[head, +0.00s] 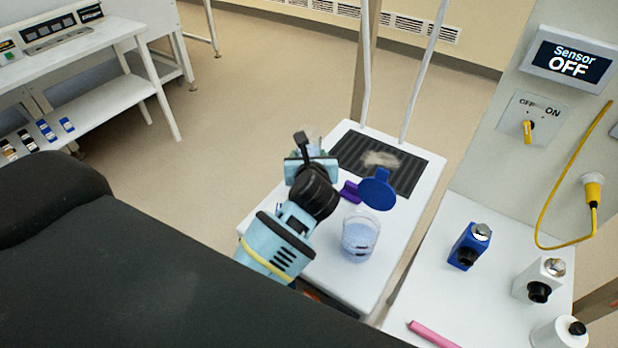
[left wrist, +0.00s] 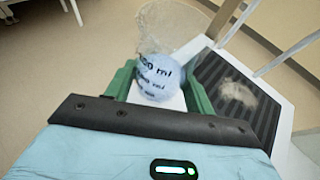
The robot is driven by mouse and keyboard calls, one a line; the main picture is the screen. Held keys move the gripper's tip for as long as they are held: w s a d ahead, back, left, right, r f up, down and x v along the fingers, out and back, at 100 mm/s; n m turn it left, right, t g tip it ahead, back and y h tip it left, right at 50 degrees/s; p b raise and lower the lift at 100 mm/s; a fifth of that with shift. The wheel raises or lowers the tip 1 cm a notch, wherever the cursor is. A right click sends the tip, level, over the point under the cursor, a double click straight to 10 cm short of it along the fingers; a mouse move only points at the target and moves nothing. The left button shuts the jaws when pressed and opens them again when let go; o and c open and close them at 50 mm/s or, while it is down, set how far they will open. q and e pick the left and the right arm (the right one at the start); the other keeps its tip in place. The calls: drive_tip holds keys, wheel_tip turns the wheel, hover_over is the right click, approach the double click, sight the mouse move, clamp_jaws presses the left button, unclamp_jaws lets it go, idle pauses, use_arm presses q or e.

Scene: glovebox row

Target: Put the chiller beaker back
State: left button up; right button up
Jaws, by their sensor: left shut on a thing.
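My left gripper (head: 311,158) is at the left edge of the white stand, left of the dark ribbed plate (head: 405,180). In the left wrist view its green fingers (left wrist: 160,88) are shut on a clear beaker (left wrist: 166,66) with pale blue contents and dark "ml" lettering. Only a little of this beaker (head: 315,141) shows behind the gripper in the head view; its base is hidden. A second clear beaker (head: 359,240) with pale blue contents stands nearer on the white stand. I cannot tell from labels which is the chiller beaker. My right gripper is not in view.
A blue round disc (head: 377,189) and a purple piece (head: 350,191) are close right of my gripper. A pale patch (head: 381,159) lies on the ribbed plate. The wall display (head: 570,62) reads "Sensor OFF".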

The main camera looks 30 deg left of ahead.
use_arm(q)
drive_tip(key=shift+f, duration=3.55)
drive_tip(key=shift+f+b, duration=0.15)
drive_tip(key=shift+b, duration=0.15)
drive_tip(key=o, duration=0.6)
drive_tip(key=shift+f, duration=0.15)
drive_tip(key=o, duration=0.4)
drive_tip(key=shift+r, duration=0.4)
drive_tip(key=shift+s+d, duration=0.15)
drive_tip(key=shift+s, duration=0.1)
drive_tip(key=shift+v, duration=3.45)
